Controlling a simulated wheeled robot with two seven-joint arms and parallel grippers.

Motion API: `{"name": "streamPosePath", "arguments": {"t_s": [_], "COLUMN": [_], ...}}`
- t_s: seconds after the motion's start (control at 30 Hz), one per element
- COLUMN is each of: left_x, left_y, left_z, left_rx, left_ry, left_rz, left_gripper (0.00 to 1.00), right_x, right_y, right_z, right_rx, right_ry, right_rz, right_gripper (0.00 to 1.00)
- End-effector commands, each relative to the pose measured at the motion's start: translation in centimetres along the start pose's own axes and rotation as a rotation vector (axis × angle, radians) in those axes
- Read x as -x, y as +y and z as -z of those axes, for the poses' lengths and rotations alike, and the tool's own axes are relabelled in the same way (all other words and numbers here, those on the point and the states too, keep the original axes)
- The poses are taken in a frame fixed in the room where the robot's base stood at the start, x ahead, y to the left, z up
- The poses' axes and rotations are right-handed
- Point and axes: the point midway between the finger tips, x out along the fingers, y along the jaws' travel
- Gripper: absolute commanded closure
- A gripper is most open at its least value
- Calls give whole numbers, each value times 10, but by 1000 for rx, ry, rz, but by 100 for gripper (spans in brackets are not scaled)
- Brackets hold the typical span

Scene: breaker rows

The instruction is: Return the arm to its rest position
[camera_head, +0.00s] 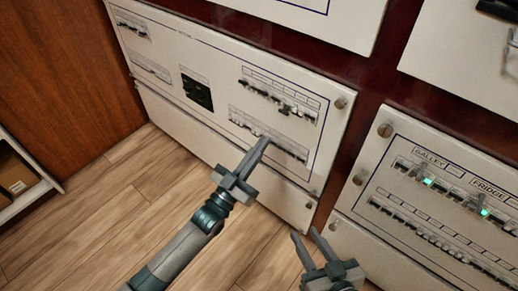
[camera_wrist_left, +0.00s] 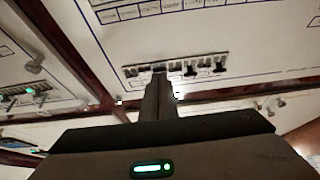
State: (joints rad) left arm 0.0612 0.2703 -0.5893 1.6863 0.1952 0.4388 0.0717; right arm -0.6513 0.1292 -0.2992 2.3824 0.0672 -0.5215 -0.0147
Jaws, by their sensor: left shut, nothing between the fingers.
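My left gripper (camera_head: 264,141) is shut and empty. Its fingertips are in front of the lower breaker row (camera_head: 275,137) on the large white panel (camera_head: 215,60). In the left wrist view the shut fingers (camera_wrist_left: 158,76) point at a row of black switches (camera_wrist_left: 195,69); I cannot tell whether they touch it. My left arm (camera_head: 185,250) reaches up from the bottom of the head view. My right gripper (camera_head: 306,233) is at the bottom centre, with its two fingers apart and nothing seen between them.
A second panel (camera_head: 400,150) at the right has rows of switches, green lights (camera_head: 427,182) and labels GALLEY and FRIDGE. A wooden wall (camera_head: 60,80) and a white shelf (camera_head: 45,185) stand at the left. The plank floor (camera_head: 90,230) at lower left is clear.

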Motion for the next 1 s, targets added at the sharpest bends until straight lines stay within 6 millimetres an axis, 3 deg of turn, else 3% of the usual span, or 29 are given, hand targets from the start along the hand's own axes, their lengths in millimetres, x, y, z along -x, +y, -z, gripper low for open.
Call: {"name": "streamPosePath", "arguments": {"t_s": [0.67, 0.87, 1.0], "left_x": [8, 40, 77], "left_y": [6, 24, 39], "left_z": [-2, -8, -10], "left_rx": [10, 40, 67], "left_ry": [-32, -149, -286], "left_rz": [14, 67, 123], "left_gripper": [100, 100, 100], "right_x": [0, 0, 0], "right_y": [0, 0, 0], "right_z": [0, 0, 0], "right_rx": [0, 0, 0], "right_ry": [-2, -2, -2], "right_rz": [0, 0, 0], "right_gripper": [69, 69, 69]}}
